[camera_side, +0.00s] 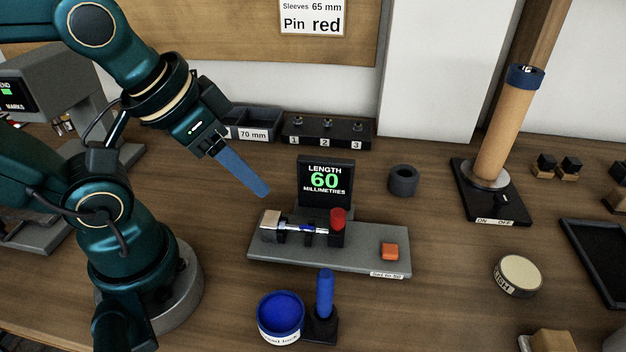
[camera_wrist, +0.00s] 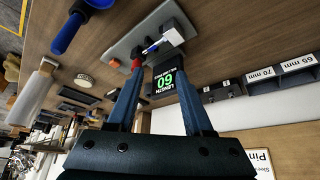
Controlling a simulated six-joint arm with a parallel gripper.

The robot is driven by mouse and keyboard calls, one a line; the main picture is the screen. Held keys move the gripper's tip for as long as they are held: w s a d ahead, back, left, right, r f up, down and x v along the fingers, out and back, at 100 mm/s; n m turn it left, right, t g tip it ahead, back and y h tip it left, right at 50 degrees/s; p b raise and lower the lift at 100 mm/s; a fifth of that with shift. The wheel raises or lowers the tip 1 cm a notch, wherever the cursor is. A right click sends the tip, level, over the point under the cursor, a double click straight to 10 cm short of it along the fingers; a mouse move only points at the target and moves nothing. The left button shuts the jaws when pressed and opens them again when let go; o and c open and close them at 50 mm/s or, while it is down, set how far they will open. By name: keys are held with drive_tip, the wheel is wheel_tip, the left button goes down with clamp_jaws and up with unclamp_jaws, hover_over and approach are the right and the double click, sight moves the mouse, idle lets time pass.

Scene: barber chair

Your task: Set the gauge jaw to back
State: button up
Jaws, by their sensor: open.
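The gauge is a grey plate (camera_side: 355,258) on the bench with a dark display (camera_side: 325,182) behind it reading length 60 millimetres. A dark block with a red cylindrical top (camera_side: 338,217), which looks like the gauge jaw, stands mid-plate. A metal and blue rod (camera_side: 306,228) lies between it and a pale-faced block (camera_side: 270,222) at the left. An orange button (camera_side: 390,251) is on the plate's right. My gripper (camera_side: 262,190) is above and left of the display, open and empty. The wrist view shows its blue fingers (camera_wrist: 160,90) apart, with the gauge plate (camera_wrist: 125,40) beyond.
A blue round pot (camera_side: 281,314) and a blue-handled tool in a dark stand (camera_side: 324,295) are in front of the gauge. A dark ring (camera_side: 403,180) stands behind right.

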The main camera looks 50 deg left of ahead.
drive_tip(key=shift+n, duration=0.3)
clamp_jaws()
drive_tip(key=w+a+n+g+h, duration=0.1)
drive_tip(key=w+n+g, duration=0.1)
drive_tip(key=n, duration=1)
drive_tip(key=w+a+r+n+g+h, duration=0.1)
drive_tip(key=w+n, duration=0.3)
drive_tip(key=n, duration=0.8)
drive_tip(key=shift+a+n+g, duration=0.3)
drive_tip(key=shift+a+g, duration=0.1)
drive_tip(key=shift+g, duration=0.1)
